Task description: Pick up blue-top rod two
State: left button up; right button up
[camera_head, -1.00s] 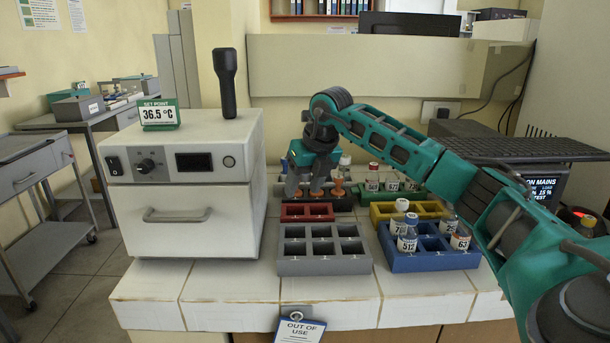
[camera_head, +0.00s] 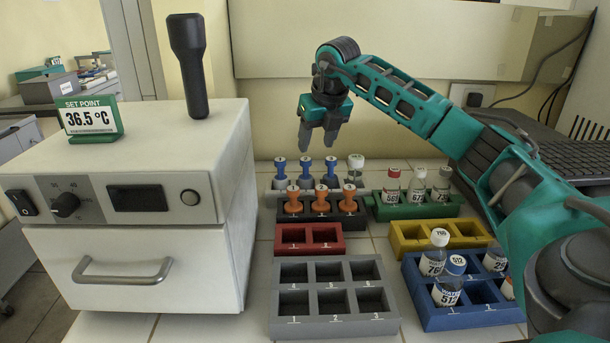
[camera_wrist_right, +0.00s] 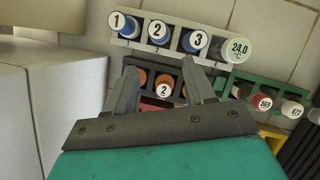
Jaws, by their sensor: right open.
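Blue-top rod two (camera_head: 305,168) stands upright in the light grey back rack, between blue-top rod one (camera_head: 280,169) and blue-top rod three (camera_head: 330,169). In the right wrist view its blue rim and white top numbered 2 (camera_wrist_right: 158,33) show beyond my fingers. My right gripper (camera_head: 318,138) is open and empty, fingers pointing down, above the rods and apart from them. In the right wrist view the open fingers (camera_wrist_right: 160,78) frame the orange-top rods. My left gripper is not in view.
A white thermometer rod (camera_head: 356,163) stands at the rack's right end. Orange-top rods (camera_head: 321,201) stand in a dark rack in front. A green rack (camera_head: 418,211) holds bottles to the right. The white incubator (camera_head: 135,240) stands left. The grey rack (camera_head: 330,318) is empty.

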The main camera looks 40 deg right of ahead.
aim_at(307, 167)
jog(key=x, duration=0.7)
jog(key=shift+w+d+f, duration=0.1)
jog(key=shift+w+d, duration=0.05)
jog(key=shift+w, duration=0.1)
jog(key=shift+w+b+x, duration=0.15)
jog(key=shift+b+x, duration=0.05)
jog(key=shift+x, duration=1.2)
jog(key=shift+w+b+x, duration=0.15)
jog(key=shift+b+x, duration=0.05)
jog(key=shift+x, duration=1.25)
jog(key=shift+c, duration=0.5)
jog(key=c, duration=0.8)
